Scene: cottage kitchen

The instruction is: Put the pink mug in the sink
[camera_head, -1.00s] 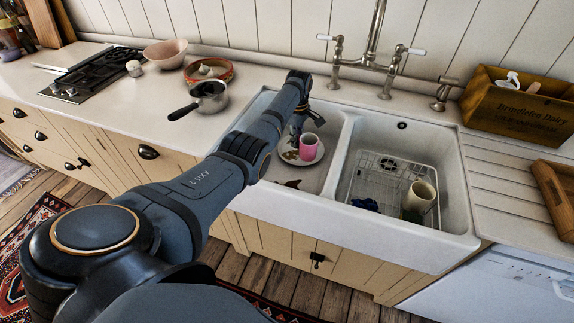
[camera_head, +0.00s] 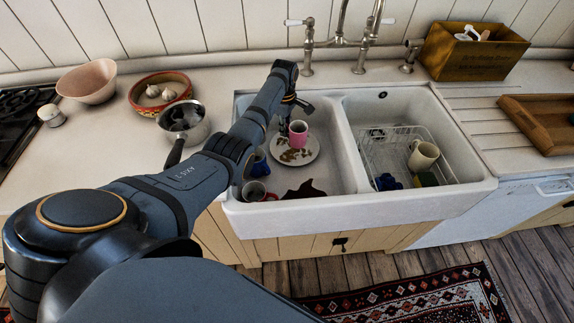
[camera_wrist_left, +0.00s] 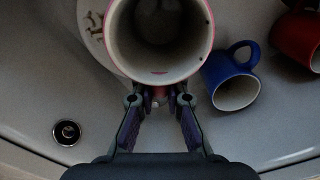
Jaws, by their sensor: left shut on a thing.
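The pink mug (camera_head: 298,134) is upright over the sink's left basin, in front of the plate in the head view. I cannot tell whether it touches the plate. In the left wrist view the pink mug (camera_wrist_left: 160,75) shows its open, empty top and pink rim. My left gripper (camera_head: 287,126) is shut on the mug's near side; its two fingers (camera_wrist_left: 160,97) close on a small pink part, likely the handle. The white sink (camera_head: 345,212) has two basins. My right gripper is not in view.
The left basin holds a stained plate (camera_head: 312,155), a blue mug (camera_head: 260,168), a red mug (camera_head: 252,191) and a dark brown piece (camera_head: 305,190). The right basin holds a wire rack (camera_head: 378,155) and a cream mug (camera_head: 424,156). A saucepan (camera_head: 183,122) stands left of the sink.

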